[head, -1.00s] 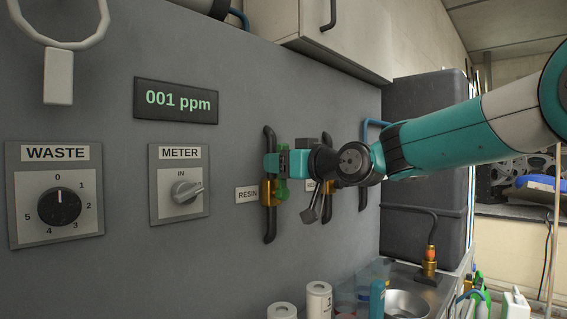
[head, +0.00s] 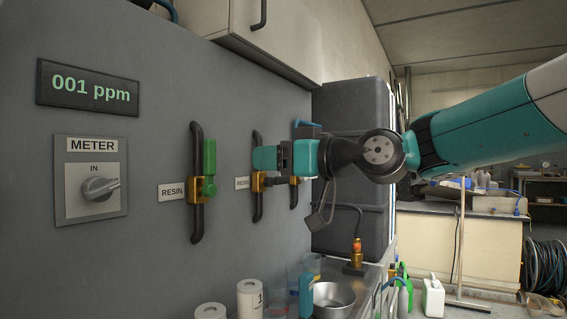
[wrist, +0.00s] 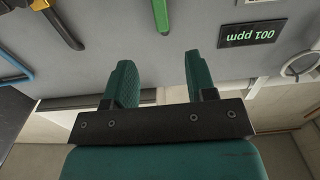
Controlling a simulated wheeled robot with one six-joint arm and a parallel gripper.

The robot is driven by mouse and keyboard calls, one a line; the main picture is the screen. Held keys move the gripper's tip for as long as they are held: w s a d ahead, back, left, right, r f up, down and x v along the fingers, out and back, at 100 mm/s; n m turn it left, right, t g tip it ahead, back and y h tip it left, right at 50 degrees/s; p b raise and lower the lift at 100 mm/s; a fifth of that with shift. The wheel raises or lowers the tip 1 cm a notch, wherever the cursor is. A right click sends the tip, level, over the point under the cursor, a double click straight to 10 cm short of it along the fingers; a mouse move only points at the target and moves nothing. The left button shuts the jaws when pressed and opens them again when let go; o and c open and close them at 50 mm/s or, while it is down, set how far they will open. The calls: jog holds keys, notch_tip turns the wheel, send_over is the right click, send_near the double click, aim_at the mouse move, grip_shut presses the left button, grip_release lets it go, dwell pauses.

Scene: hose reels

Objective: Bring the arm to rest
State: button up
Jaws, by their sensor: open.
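My gripper (head: 268,158) is teal with a dark wrist and is raised in front of the grey wall panel (head: 150,235), in the middle of the head view. In the wrist view its two teal fingers (wrist: 163,90) stand apart with nothing between them. The resin valve's green handle (head: 209,158) is upright on a brass body (head: 198,190) to the left of the gripper in the head view. In the wrist view the green handle (wrist: 160,14) shows beyond the fingers. A second valve (head: 257,200) is partly hidden behind the gripper.
A display (head: 88,88) reads 001 ppm above the meter knob (head: 100,188). Below are a steel bowl (head: 334,300), white rolls (head: 250,299) and a brass fitting (head: 356,252). A cabinet (head: 270,40) hangs above. A dark tank (head: 348,200) stands behind the arm.

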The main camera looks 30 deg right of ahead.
jog(key=shift+v, duration=0.9)
jog(key=s+a+f+g+h, duration=0.1)
jog(key=s+a+f+g, duration=0.4)
jog(key=f, duration=0.4)
jog(key=s+a+f+g+h, duration=0.1)
jog(key=s+a+f+g, duration=0.35)
jog(key=f, duration=0.45)
jog(key=s+d+f+g+h, duration=0.1)
jog(key=s+f+g+h, duration=0.4)
jog(key=s+f, duration=0.7)
notch_tip(320, 180, up, 23)
jog(key=s+y+p, duration=0.1)
jog(key=p, duration=1.9)
jog(key=shift+p, duration=0.4)
jog(key=shift+d+g, duration=0.1)
jog(key=shift+g, duration=0.15)
